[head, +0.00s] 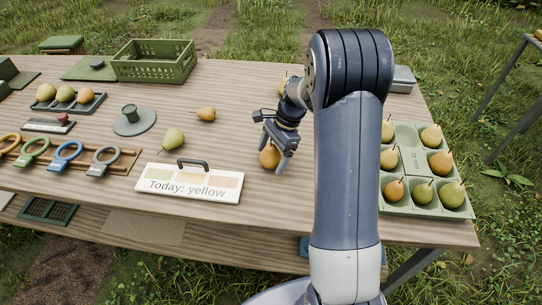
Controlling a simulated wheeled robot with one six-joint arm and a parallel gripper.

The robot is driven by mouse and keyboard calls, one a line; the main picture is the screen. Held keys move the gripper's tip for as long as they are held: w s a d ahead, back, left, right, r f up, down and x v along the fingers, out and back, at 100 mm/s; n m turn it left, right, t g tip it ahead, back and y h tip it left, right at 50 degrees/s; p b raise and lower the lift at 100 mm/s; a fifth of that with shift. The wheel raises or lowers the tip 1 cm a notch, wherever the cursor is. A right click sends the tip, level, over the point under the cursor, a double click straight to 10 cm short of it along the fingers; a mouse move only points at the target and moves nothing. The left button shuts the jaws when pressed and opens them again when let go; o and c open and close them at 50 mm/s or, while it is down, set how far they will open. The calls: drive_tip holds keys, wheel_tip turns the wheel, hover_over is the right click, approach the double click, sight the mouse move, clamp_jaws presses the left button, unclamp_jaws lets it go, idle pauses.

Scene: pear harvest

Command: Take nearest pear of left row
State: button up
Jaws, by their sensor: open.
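My gripper (274,150) is open, pointing down at the middle of the table, with its fingers at a yellow-orange pear (268,158). The fingers partly cover this pear; I cannot tell whether they touch it. At the right, a pale green tray (411,160) marked 70 mm holds several pears. Its left row shows a far pear (387,130), a middle pear (389,158) and a near yellow-brown pear (394,190).
A green pear (174,139) and an orange pear (206,114) lie loose on the table. A sign reading "Today: yellow" (190,196) lies in front. A green crate (154,66), a small pear tray (93,105) and coloured rings (66,157) are at left.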

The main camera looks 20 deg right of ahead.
drive_tip(key=shift+a+f, duration=0.15)
drive_tip(key=shift+f, duration=0.3)
drive_tip(key=c, duration=1.2)
